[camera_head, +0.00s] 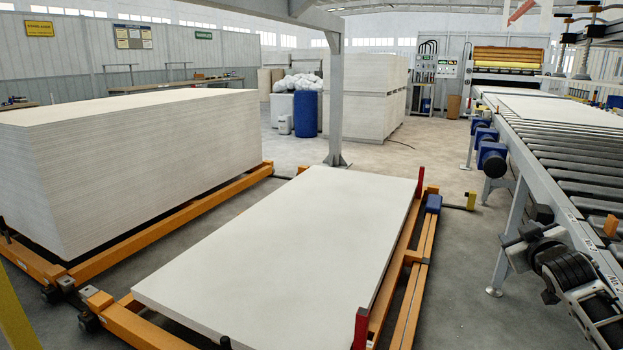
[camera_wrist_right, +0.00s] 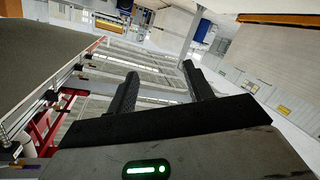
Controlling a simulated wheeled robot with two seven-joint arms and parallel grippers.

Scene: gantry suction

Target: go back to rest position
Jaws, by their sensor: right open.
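My right gripper (camera_wrist_right: 160,70) shows in the right wrist view. Its two black fingers stand apart with nothing between them, so it is open and empty. A green light glows on its housing below the fingers. The task names no object to handle.
A low stack of pale boards (camera_head: 280,250) lies in front on an orange frame (camera_head: 408,300). A tall stack (camera_head: 130,160) stands left. A roller conveyor (camera_head: 550,150) runs along the right. A grey post (camera_head: 336,100) stands behind. Bare floor (camera_head: 455,265) separates boards and conveyor.

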